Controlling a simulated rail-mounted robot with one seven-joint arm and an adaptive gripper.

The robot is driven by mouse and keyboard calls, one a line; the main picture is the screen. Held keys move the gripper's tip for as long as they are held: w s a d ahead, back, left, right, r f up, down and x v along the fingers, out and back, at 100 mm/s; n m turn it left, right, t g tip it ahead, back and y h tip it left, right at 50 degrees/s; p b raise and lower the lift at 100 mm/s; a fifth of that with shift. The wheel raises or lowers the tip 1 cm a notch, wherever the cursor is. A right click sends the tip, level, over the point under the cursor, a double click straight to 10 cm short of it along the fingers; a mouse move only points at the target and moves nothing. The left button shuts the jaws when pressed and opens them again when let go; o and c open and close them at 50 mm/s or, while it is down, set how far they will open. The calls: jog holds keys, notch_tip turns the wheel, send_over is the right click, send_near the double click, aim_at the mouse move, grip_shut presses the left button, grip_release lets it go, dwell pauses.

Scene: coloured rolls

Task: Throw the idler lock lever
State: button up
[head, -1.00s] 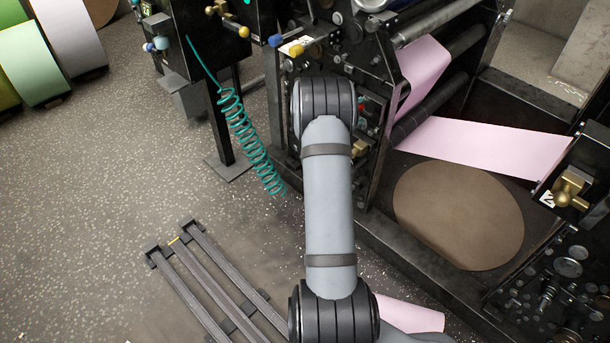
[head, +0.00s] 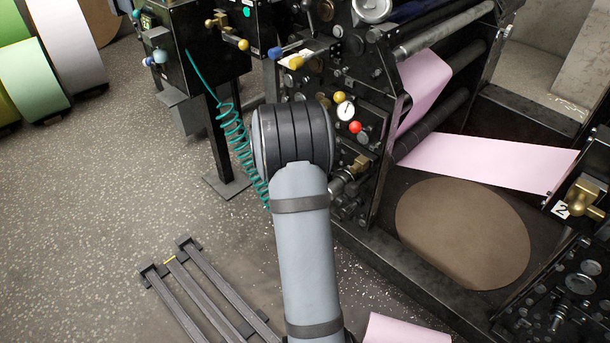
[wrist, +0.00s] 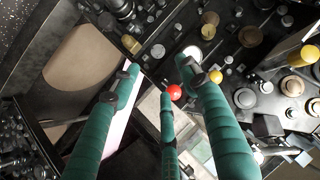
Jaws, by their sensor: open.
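My gripper (wrist: 160,82) shows in the wrist view with its green fingers spread, open and empty, in front of the machine's side panel. A red ball knob (wrist: 174,92) appears between the fingertips; I cannot tell how far beyond them it is. A yellow ball knob (wrist: 217,98) is to its right, and a white round gauge (wrist: 192,53) is above. In the head view the red knob (head: 355,127), yellow knob (head: 339,97) and gauge (head: 345,110) sit on the black panel. My gripper is hidden there behind my arm. I cannot tell which part is the idler lock lever.
Blue (head: 283,50) and yellow (head: 297,62) handles stick out above the panel. A pink web (head: 485,160) runs through the rollers. A teal coiled hose (head: 235,140) hangs beside my arm. A dark rail frame (head: 200,290) lies on the floor; open floor is at left.

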jog(key=s+a+f+g+y, duration=0.2)
jog(key=s+a+f+y, duration=0.1)
jog(key=s+a+f, duration=0.1)
jog(key=shift+s+a+f+n, duration=0.35)
jog(key=shift+a+f, duration=0.15)
jog(key=shift+a, duration=0.3)
jog(key=shift+w, duration=0.1)
jog(key=n+t+h, duration=0.2)
jog(key=t+h, duration=0.1)
jog(key=h, duration=0.3)
send_near(353, 127)
jog(key=w+d, duration=0.1)
jog(key=shift+m+y, duration=0.25)
jog(key=shift+y, duration=0.05)
jog(key=x, duration=0.5)
jog(key=shift+d+f, duration=0.1)
jog(key=shift+f, duration=0.1)
jog(key=shift+x, duration=0.85)
